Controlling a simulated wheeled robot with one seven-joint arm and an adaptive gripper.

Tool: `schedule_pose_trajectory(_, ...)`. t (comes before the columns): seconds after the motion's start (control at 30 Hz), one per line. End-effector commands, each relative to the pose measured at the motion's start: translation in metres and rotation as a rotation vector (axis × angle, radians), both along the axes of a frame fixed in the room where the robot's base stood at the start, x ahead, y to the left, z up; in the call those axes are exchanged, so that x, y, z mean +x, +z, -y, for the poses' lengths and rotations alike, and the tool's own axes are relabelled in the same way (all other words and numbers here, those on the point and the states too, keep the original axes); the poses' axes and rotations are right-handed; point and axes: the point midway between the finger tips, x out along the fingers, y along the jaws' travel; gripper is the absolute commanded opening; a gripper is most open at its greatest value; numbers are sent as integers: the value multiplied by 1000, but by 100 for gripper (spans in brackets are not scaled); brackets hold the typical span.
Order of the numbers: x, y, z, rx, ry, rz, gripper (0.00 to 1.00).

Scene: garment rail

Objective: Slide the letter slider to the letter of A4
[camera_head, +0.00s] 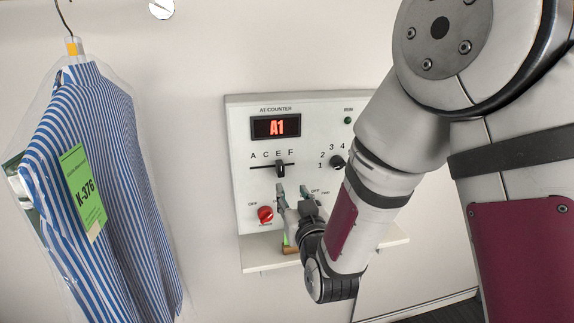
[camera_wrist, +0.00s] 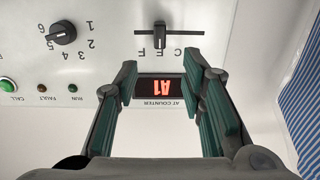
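The letter slider (camera_head: 280,170) has a black knob on a horizontal slot in the white panel (camera_head: 240,150), with letters A, C, E, F above. The knob stands at E. In the wrist view, which shows the panel upside down, the slider knob (camera_wrist: 160,38) is also at E. The red display (camera_head: 277,127) reads A1, and it shows in the wrist view (camera_wrist: 155,88). My gripper (camera_head: 293,190) is just below the slider in the head view. In the wrist view my gripper (camera_wrist: 159,64) is open, its fingers apart and empty. The knob lies beyond the fingertips, between them.
A number dial (camera_head: 338,161) sits right of the slider. A red knob (camera_head: 265,214) is at lower left, near my gripper. A shelf (camera_head: 262,256) juts out below. A bagged striped shirt (camera_head: 115,150) with a green K-376 tag (camera_head: 85,195) hangs at left.

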Motion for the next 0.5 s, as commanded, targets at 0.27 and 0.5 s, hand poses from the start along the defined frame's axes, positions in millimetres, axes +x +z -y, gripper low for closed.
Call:
schedule_pose_trajectory(0.27,25,1,-8,3,-1,12,37)
schedule_pose_trajectory(0.5,71,1,-21,5,-1,11,37)
